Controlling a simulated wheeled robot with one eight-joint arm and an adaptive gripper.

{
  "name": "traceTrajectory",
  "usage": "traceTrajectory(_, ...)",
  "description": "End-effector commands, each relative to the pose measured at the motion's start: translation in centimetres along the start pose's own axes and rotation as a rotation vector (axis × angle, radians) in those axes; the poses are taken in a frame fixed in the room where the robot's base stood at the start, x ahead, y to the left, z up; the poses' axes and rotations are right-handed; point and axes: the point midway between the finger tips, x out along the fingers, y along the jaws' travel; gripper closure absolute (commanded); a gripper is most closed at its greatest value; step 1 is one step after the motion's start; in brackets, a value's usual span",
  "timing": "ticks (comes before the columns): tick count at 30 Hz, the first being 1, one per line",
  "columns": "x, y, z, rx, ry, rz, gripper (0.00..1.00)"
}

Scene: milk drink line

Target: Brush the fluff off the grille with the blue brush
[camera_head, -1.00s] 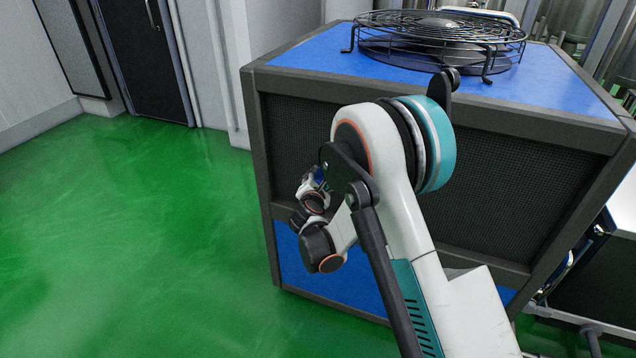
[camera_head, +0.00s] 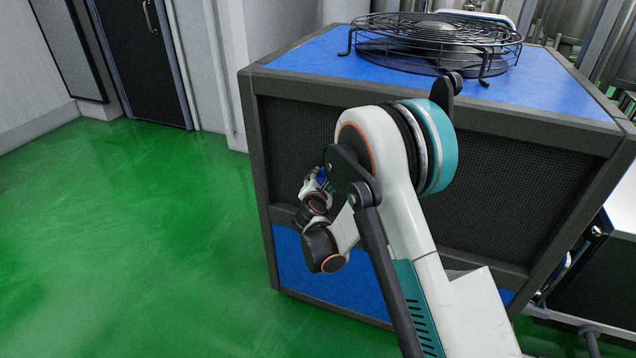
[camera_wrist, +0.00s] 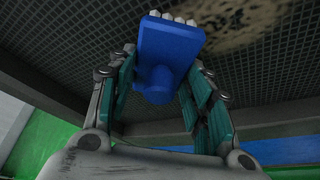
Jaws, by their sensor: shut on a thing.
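The blue brush (camera_wrist: 168,50) is in the wrist view, its pale bristles at the top edge against or very near the grille. My gripper (camera_wrist: 162,88) is shut on the brush, with teal finger pads on both sides of its handle. The dark mesh grille (camera_wrist: 70,50) fills the background, with a pale, mottled patch of fluff (camera_wrist: 245,22) to the right of the brush. In the head view the grille (camera_head: 510,185) is the side of a blue, grey-framed unit. My arm hides much of it there, including the fluff, and only a little of my gripper (camera_head: 316,180) shows.
A round wire fan guard (camera_head: 435,40) sits on the blue top of the unit (camera_head: 310,62). The unit's dark frame edges border the grille. Pipes and other equipment stand to the right. The green floor (camera_head: 140,240) on the left is clear.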

Motion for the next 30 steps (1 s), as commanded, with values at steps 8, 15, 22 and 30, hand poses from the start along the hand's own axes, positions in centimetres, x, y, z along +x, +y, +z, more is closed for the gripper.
traceTrajectory(8,-0.7,-1.7,1.4,0.000,-0.001,-0.001,0.73)
traceTrajectory(15,-0.9,-2.2,1.8,0.000,0.000,0.000,0.73)
traceTrajectory(22,-1.1,-3.5,2.8,0.000,-0.002,-0.002,0.73)
traceTrajectory(30,-1.4,-4.6,3.7,0.000,-0.001,0.000,0.73)
